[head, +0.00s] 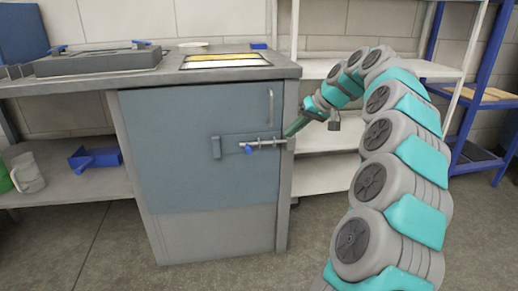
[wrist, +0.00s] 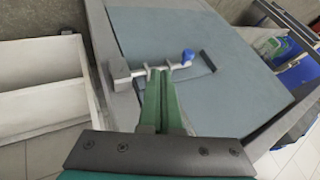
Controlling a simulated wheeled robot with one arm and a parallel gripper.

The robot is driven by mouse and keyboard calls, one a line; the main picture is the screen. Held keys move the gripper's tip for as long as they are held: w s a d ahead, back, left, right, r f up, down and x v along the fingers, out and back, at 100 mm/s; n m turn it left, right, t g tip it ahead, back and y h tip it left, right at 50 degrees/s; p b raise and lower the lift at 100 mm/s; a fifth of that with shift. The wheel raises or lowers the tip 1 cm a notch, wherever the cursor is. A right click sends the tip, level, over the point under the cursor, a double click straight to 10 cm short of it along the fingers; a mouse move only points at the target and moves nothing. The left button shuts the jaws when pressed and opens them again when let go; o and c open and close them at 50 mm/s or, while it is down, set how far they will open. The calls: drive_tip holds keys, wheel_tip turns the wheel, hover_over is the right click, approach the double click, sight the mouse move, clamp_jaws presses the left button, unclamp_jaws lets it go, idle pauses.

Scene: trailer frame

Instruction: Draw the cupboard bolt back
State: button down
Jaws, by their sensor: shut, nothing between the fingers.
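The cupboard (head: 190,185) has a blue-grey door with a horizontal metal bolt (head: 265,142) on its right side. The bolt's blue knob (head: 248,149) sticks out near its left end. The rod reaches across the door's right edge to the frame. My gripper (head: 288,134) is shut and empty, its green fingers close to the rod's right part. In the wrist view, the fingertips (wrist: 160,72) are at the bolt (wrist: 142,72), between the knob (wrist: 188,56) and the frame end. I cannot tell whether they touch the rod.
A vertical door handle (head: 270,107) is above the bolt. The worktop (head: 120,77) carries a grey case (head: 98,62). White shelves (head: 325,170) stand right of the cupboard behind my arm. A blue bin (head: 95,158) is on the left lower shelf. The floor in front is clear.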

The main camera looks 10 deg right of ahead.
sight(246, 149)
drive_tip(key=shift+a, duration=0.1)
idle(0.3)
drive_tip(key=shift+w+a+f, duration=0.75)
drive_tip(key=shift+a+f, duration=0.4)
drive_tip(key=shift+a, duration=0.3)
drive_tip(key=shift+w+a+f, duration=0.7)
drive_tip(key=shift+a+f, duration=0.5)
drive_tip(key=shift+a, duration=0.2)
drive_tip(key=shift+w+a+f, duration=0.75)
drive_tip(key=shift+a+f, duration=0.4)
drive_tip(key=shift+a, duration=0.3)
drive_tip(key=shift+a, duration=2.45)
drive_tip(key=shift+d+f, duration=0.1)
